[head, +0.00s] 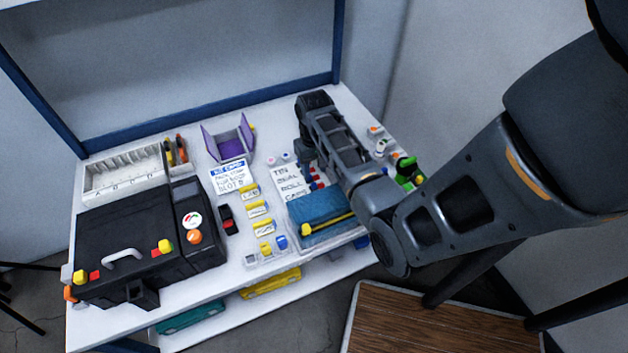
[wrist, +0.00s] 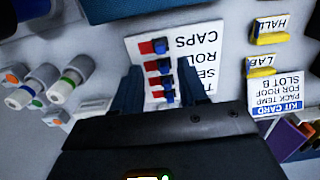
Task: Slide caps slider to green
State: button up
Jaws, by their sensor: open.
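The white slider panel (head: 288,184) lies on the bench, with label rows including ROLL and CAPS. In the wrist view the panel (wrist: 205,50) appears upside down. The caps slider (wrist: 158,45) is a blue knob beside the CAPS label, with a red patch (wrist: 145,47) to its left. Other blue knobs with red patches line up below it in the picture. I see no green patch in the caps row. My gripper (wrist: 162,78) is open and empty over the panel, its fingers on either side of the knob column. In the head view my gripper (head: 306,158) partly hides the panel's far end.
A blue box or pad (head: 322,212) sits just in front of the panel. Knobs with coloured rings (wrist: 62,90) stand to one side. Yellow-clipped labels (head: 256,210) and a kit card (head: 229,176) lie on the other side. A black case (head: 125,235) fills the bench's left.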

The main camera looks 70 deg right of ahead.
aim_at(314, 184)
notch_tip(314, 184, down, 7)
jog(key=shift+r, duration=0.1)
dwell(0.4)
grip_shut()
